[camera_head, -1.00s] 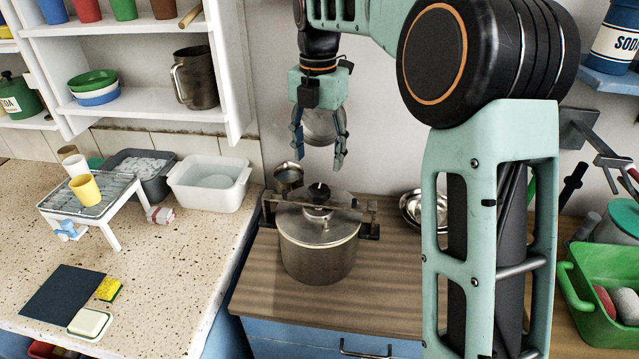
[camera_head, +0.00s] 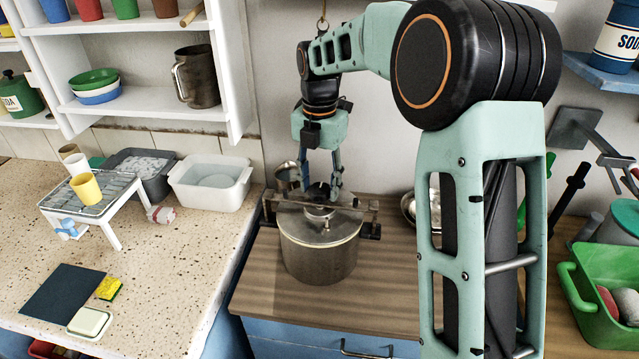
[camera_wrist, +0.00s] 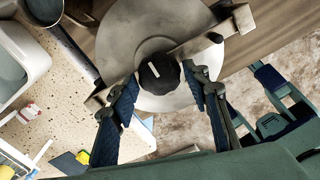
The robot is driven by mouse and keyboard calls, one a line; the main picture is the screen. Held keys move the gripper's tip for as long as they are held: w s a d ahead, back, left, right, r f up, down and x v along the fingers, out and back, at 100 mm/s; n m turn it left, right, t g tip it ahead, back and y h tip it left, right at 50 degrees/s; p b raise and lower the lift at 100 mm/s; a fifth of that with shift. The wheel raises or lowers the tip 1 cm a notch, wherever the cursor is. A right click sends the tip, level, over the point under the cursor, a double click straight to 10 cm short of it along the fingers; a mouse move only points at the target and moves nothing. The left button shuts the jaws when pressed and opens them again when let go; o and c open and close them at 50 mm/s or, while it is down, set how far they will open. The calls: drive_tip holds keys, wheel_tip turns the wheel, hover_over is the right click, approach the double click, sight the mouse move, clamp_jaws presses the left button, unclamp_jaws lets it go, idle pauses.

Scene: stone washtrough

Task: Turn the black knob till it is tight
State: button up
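The black knob (camera_wrist: 160,72) has a white mark and sits at the middle of the pot lid (camera_wrist: 185,95), on a metal bar (camera_wrist: 205,38) that spans the lid. In the head view the knob (camera_head: 318,192) is partly hidden by my fingers. The metal pot (camera_head: 320,253) stands on the wooden counter. My gripper (camera_head: 321,187) points down at the knob. In the wrist view my gripper (camera_wrist: 160,82) has its blue-padded fingers apart, one on each side of the knob. A gap shows on both sides, so it is open and not holding the knob.
A small metal pan (camera_head: 287,172) is behind the pot at left. A metal bowl (camera_head: 409,207) is to its right. The wooden top (camera_head: 385,300) in front of the pot is clear.

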drive_tip(key=c, duration=0.7)
